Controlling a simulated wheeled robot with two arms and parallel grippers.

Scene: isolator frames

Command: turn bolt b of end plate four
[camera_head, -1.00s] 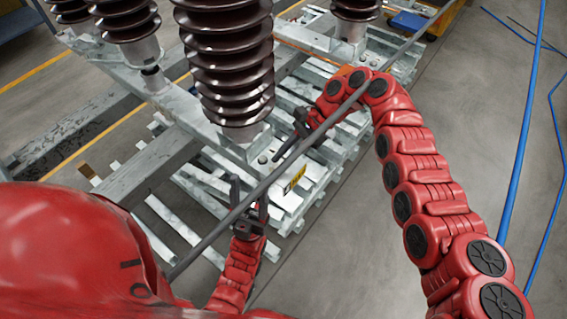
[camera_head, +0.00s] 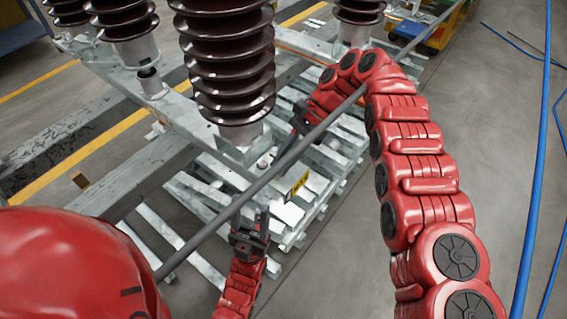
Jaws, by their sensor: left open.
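The end plate (camera_head: 238,152) is a pale metal plate under the large brown ribbed insulator (camera_head: 228,65). A small bolt head (camera_head: 262,163) shows at its near right corner, close to a grey bar; I cannot read which bolt it is. My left gripper (camera_head: 250,220) is below the plate, pointing up, its dark fingers apart and empty, near the bar and clear of the bolt. My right gripper (camera_head: 294,137) reaches in from the right beside the plate. Its fingers are partly hidden by the bar, and I cannot see whether they touch anything.
The long grey bar (camera_head: 215,222) crosses diagonally in front of the plate. Slatted metal frames (camera_head: 325,160) with a yellow label (camera_head: 298,186) lie below. More insulators (camera_head: 120,28) stand behind. A yellow cart (camera_head: 440,32) stands at top right. Blue cables (camera_head: 540,150) cross the open floor at right.

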